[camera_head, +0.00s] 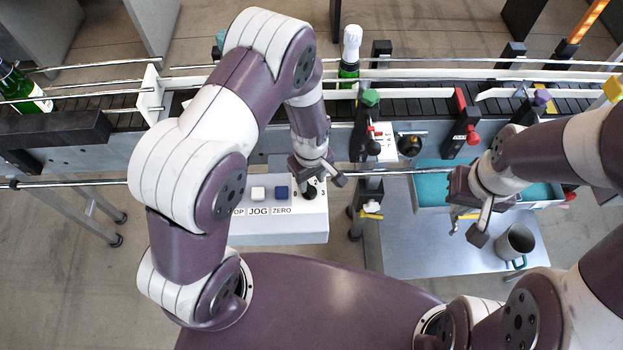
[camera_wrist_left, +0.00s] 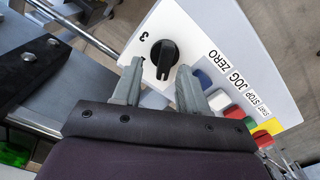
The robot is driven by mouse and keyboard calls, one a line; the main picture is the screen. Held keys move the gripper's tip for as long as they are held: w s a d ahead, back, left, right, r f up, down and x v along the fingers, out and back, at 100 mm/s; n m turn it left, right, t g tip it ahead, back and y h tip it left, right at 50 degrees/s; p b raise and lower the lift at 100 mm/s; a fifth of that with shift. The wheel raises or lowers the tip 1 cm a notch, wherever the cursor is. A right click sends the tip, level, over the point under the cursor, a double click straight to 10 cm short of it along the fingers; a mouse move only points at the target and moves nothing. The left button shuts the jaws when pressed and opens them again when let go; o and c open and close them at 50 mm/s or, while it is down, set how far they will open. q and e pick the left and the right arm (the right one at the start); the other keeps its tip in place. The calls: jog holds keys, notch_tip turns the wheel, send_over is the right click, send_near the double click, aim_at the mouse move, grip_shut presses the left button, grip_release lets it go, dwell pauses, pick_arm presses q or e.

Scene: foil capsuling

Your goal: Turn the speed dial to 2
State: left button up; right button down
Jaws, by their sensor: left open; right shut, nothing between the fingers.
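The speed dial is a black knob (camera_wrist_left: 164,54) on a white control panel (camera_wrist_left: 195,28) in the left wrist view. A "3" is printed beside it; the other numerals there are hidden. In the head view the dial (camera_head: 310,194) sits at the panel's right end, partly under my left gripper. My left gripper (camera_wrist_left: 158,78) is open, with its fingertips on either side of the dial's near edge; I cannot tell if they touch it. My right gripper (camera_head: 467,228) is shut and empty over the grey table at the right.
White and blue buttons (camera_head: 281,192) sit left of the dial, above JOG and ZERO labels. A conveyor (camera_head: 420,105) with rails and a green bottle (camera_head: 349,70) runs behind. A teal-lined tray (camera_head: 430,190) and grey mug (camera_head: 515,243) are at the right.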

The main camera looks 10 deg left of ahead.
aim_at(309, 190)
pick_arm(q)
jog(key=shift+a+f, duration=0.1)
jog(key=shift+f, duration=0.6)
jog(key=shift+s+a+f, duration=0.1)
jog(key=shift+s+f, duration=0.3)
jog(key=shift+s, duration=0.1)
jog(key=shift+w+f, duration=0.1)
jog(key=shift+w, duration=0.15)
jog(key=shift+c, duration=0.3)
jog(key=c, duration=0.5)
grip_shut()
pick_arm(e)
jog(key=shift+s+a+r, duration=0.2)
jog(key=shift+s+r, duration=0.15)
jog(key=shift+r, duration=0.05)
